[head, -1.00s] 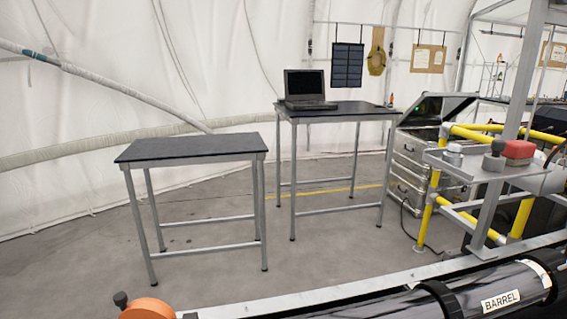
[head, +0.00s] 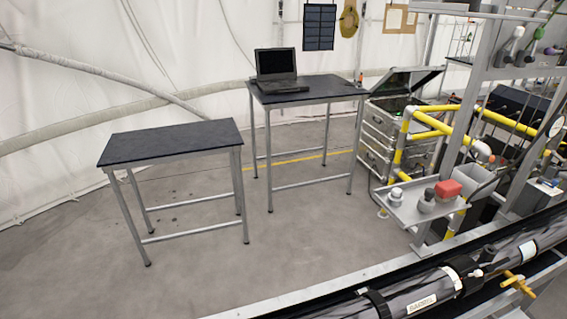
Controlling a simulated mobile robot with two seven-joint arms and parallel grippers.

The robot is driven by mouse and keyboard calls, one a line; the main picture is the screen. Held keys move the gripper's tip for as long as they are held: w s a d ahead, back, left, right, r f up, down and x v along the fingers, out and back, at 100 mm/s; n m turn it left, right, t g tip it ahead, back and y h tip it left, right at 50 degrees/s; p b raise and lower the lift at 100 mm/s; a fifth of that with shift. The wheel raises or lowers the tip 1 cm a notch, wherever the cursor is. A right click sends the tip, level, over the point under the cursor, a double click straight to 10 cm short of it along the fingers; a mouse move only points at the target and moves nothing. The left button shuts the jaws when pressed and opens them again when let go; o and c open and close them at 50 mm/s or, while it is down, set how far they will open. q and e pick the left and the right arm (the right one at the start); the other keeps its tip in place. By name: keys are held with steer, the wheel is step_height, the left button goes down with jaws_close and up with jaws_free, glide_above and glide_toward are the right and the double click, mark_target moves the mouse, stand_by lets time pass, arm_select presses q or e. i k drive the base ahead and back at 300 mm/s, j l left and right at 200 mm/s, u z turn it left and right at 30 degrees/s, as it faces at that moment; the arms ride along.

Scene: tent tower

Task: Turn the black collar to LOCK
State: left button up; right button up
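A long dark tube (head: 400,286) with a white BARREL label (head: 422,303) lies along the grey rail at the lower right of the head view. A black band (head: 377,303) circles it left of the label, and another dark band (head: 468,273) sits to the right, beside a white ring (head: 452,279). I cannot tell whether either band is the black collar, and no LOCK mark is readable. A yellow handle (head: 518,283) sits at the tube's near side. Neither of my grippers is in view.
Two dark-topped tables (head: 172,142) (head: 325,91), one with a laptop (head: 277,67), stand farther back. The floor between is clear.

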mark_target(471, 274)
steer(key=z, duration=1.55)
